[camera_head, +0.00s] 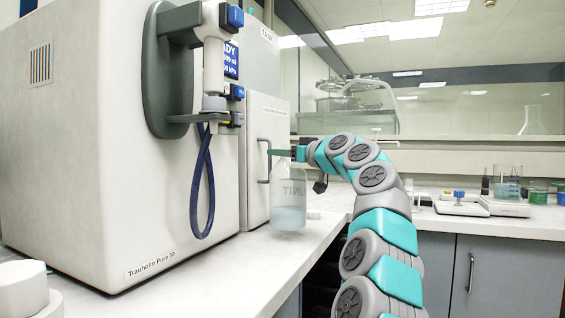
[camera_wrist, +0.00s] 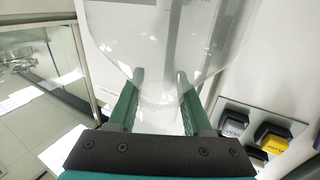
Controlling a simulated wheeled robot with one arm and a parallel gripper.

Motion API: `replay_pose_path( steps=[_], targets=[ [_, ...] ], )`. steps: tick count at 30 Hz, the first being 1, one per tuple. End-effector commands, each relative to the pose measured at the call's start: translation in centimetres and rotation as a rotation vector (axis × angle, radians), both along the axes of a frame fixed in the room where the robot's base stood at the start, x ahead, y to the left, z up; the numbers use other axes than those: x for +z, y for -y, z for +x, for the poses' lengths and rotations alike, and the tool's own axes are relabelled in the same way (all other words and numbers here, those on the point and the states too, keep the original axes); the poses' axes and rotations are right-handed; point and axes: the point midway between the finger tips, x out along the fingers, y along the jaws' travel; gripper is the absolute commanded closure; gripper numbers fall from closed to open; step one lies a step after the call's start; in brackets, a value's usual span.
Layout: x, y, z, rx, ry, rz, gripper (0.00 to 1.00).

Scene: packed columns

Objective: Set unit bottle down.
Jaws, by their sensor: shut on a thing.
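The unit bottle (camera_head: 288,203) is clear, with "UNIT" on its side and pale liquid low inside. It hangs upright below my gripper (camera_head: 283,153), over the front part of the white counter (camera_head: 235,268). I cannot tell whether its base touches the counter. My gripper is shut on the bottle near its top. In the wrist view, the green fingers of my gripper (camera_wrist: 162,82) stand on either side of the clear bottle (camera_wrist: 165,40), whose body fills the upper middle.
A large white purifier (camera_head: 90,150) with a dispensing arm and a looped blue hose (camera_head: 202,190) stands left. A white cabinet (camera_head: 265,125) with a handle stands behind the bottle. A white balance (camera_head: 460,206) and glassware are on the right bench.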

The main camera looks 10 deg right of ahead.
Motion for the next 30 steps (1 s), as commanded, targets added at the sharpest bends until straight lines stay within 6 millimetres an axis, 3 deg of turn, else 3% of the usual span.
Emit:
replay_pose_path(
  steps=[1, 8, 21, 22, 30],
  targets=[
    [-1.1, -0.2, -0.1, 0.005, -0.001, 0.005, 1.0],
    [-2.3, -0.1, -0.1, 0.004, -0.001, 0.003, 1.0],
    [-2.8, 0.0, -0.1, 0.0, 0.001, 0.0, 1.0],
    [-2.7, 0.0, 0.0, 0.0, 0.0, 0.0, 0.47],
    [-2.7, 0.0, 0.0, 0.0, 0.0, 0.0, 0.2]
  ],
)
